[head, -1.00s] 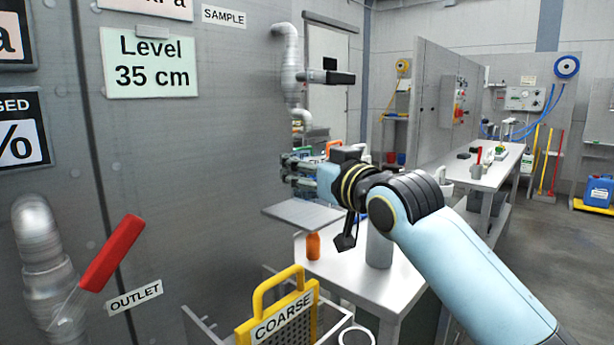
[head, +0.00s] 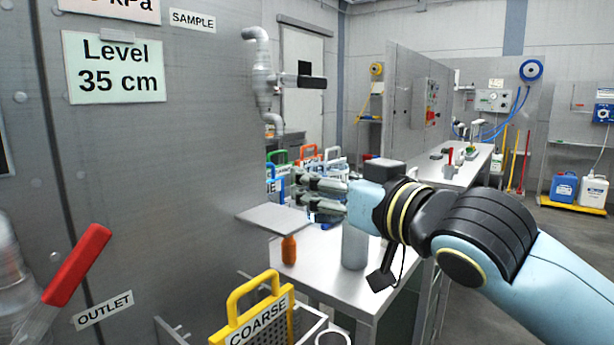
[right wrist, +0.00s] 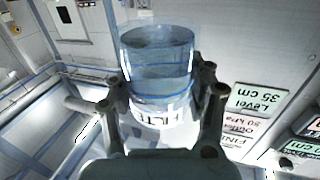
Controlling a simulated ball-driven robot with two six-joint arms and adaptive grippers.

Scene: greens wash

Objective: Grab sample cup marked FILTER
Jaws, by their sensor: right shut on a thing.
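The sample cup (right wrist: 158,65) is clear and bluish, with liquid in it and a white label band (right wrist: 160,115) low on its side. The label is partly covered by my fingers, and only some letters like "ILT" show. My right gripper (right wrist: 165,95) is shut on the cup, one finger on each side. In the head view my right gripper (head: 298,190) points left, above the small grey shelf by the tank wall; the cup is hard to make out there. My left gripper is not in view.
A grey shelf (head: 272,218) juts out below the SAMPLE pipe (head: 262,75). An orange bottle (head: 289,249) and a grey cylinder (head: 355,245) stand on the metal table (head: 330,282). A yellow COARSE screen (head: 250,318) and a red OUTLET lever (head: 78,265) are nearer.

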